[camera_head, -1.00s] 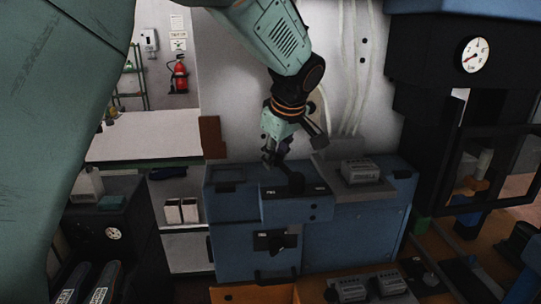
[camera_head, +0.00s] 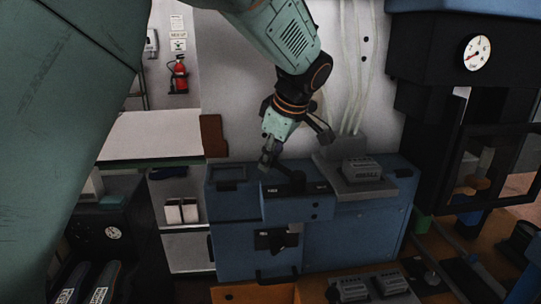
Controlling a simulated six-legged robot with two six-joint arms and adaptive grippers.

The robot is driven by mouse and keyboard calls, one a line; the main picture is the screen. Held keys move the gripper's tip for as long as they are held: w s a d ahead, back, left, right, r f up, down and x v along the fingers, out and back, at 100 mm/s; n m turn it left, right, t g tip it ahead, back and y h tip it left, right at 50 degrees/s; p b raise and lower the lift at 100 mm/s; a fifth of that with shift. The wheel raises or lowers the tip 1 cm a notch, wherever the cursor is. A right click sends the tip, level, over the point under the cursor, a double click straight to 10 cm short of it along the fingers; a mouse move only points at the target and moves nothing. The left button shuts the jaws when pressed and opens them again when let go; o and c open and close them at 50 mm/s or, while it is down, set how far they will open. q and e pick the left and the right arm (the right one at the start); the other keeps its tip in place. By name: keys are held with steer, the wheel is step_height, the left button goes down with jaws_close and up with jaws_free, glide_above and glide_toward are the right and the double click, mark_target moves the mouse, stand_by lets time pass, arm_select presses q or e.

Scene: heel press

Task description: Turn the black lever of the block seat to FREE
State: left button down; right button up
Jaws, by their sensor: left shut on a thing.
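The blue block seat (camera_head: 258,209) stands in the middle, with a dark label strip on its top front. The black lever (camera_head: 289,177) sits on top of this seat and leans to the left, over the left label, which is too small to read surely. My left gripper (camera_head: 268,164) comes down from above and is shut on the lever's raised end. Its fingers partly hide that end. My right gripper is not in view.
A grey block with lettering (camera_head: 361,170) sits on a plate right of the lever. A black press with a dial gauge (camera_head: 476,54) stands at the right. A white-topped bench (camera_head: 150,137) is at the left. More grey blocks (camera_head: 352,289) lie in front.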

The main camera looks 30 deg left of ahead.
arm_select(q)
steer(key=c, duration=1.1)
jaws_free()
steer(key=shift+s, duration=0.1)
steer(key=shift+o, duration=0.2)
steer(key=shift+d+r, duration=0.1)
steer(key=shift+r, duration=0.2)
steer(key=v, duration=1.1)
steer(key=shift+r, duration=0.2)
steer(key=shift+s+d, duration=0.1)
steer(key=shift+s, duration=0.1)
steer(key=shift+w, duration=0.1)
